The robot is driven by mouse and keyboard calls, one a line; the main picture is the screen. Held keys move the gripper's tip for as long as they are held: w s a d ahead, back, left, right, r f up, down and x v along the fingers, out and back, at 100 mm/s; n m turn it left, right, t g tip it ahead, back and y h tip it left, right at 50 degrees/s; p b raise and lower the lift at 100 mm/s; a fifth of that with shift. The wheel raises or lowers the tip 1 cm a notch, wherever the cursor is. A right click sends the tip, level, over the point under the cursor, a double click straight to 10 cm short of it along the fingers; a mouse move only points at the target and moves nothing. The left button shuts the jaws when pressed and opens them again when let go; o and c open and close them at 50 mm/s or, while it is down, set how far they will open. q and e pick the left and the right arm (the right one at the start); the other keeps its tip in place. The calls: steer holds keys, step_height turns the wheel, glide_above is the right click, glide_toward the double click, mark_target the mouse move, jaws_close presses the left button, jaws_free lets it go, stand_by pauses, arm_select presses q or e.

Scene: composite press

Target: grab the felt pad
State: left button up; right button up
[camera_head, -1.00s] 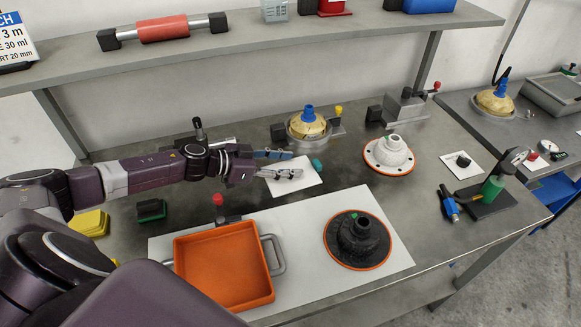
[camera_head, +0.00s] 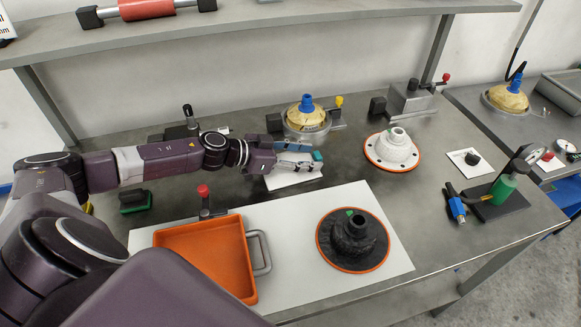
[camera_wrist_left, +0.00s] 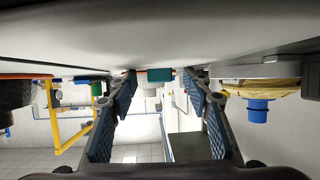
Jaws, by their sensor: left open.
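A small teal block, which I take to be the felt pad (camera_head: 318,156), lies at the far right edge of a white sheet (camera_head: 290,180) on the steel bench. My left gripper (camera_head: 306,157) reaches in from the left, low over that sheet, with its fingertips close to the teal block. In the left wrist view the teal block (camera_wrist_left: 159,75) shows ahead, in the gap between the two open blue-padded fingers (camera_wrist_left: 163,92). I cannot tell whether the fingertips touch it. My right gripper is not in view.
A gold part with a blue cap (camera_head: 306,112) stands just behind the gripper. A white flanged part (camera_head: 392,148) is to the right. In front are a black flanged part (camera_head: 353,238) and an orange tray (camera_head: 205,255) on a white mat (camera_head: 290,215).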

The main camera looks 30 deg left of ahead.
arm_select(q)
steer(key=shift+s+f, duration=0.2)
steer(key=shift+f, duration=0.15)
steer(key=c, duration=1.1)
